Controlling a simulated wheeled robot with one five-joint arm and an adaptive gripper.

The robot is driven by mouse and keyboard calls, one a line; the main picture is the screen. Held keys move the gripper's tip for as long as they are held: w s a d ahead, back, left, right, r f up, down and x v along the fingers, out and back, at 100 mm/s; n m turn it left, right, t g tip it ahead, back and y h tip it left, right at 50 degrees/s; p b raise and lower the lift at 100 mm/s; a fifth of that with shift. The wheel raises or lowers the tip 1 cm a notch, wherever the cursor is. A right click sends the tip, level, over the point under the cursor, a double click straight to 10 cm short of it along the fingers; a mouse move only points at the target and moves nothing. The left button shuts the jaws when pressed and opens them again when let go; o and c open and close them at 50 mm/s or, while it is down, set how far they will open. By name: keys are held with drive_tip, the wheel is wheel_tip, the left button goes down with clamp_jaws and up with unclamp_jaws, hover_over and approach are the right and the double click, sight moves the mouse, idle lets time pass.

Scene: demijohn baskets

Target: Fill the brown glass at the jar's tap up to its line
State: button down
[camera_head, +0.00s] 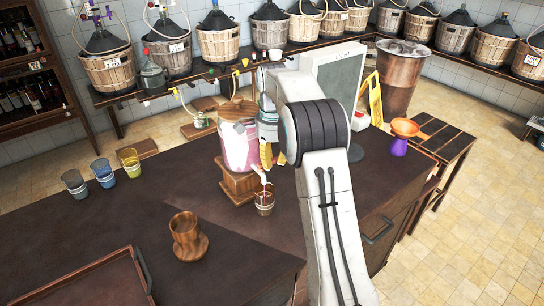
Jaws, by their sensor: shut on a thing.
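The jar (237,150) is clear with pink contents and a wooden lid, and stands on a wooden block (238,186). Its tap (258,171) points toward the front right. The brown glass (264,203) stands upright on the dark table below the tap, with a pale line around it. A reddish streak shows between tap and glass; I cannot tell whether it is liquid. The level in the glass is too small to read. My gripper (266,158), with yellow fingers, is at the tap, above the glass, and appears shut on the tap's handle. My arm hides part of the jar's right side.
Grey, blue and yellow glasses (130,162) stand at the left. A tray (85,285) lies front left. Demijohn baskets line the back shelves.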

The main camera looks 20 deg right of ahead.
drive_tip(key=shift+s+a+m, duration=0.1)
drive_tip(key=shift+s+m, duration=0.25)
drive_tip(key=shift+m, duration=0.65)
drive_tip(key=c, duration=1.3)
unclamp_jaws()
wheel_tip(320, 180, up, 12)
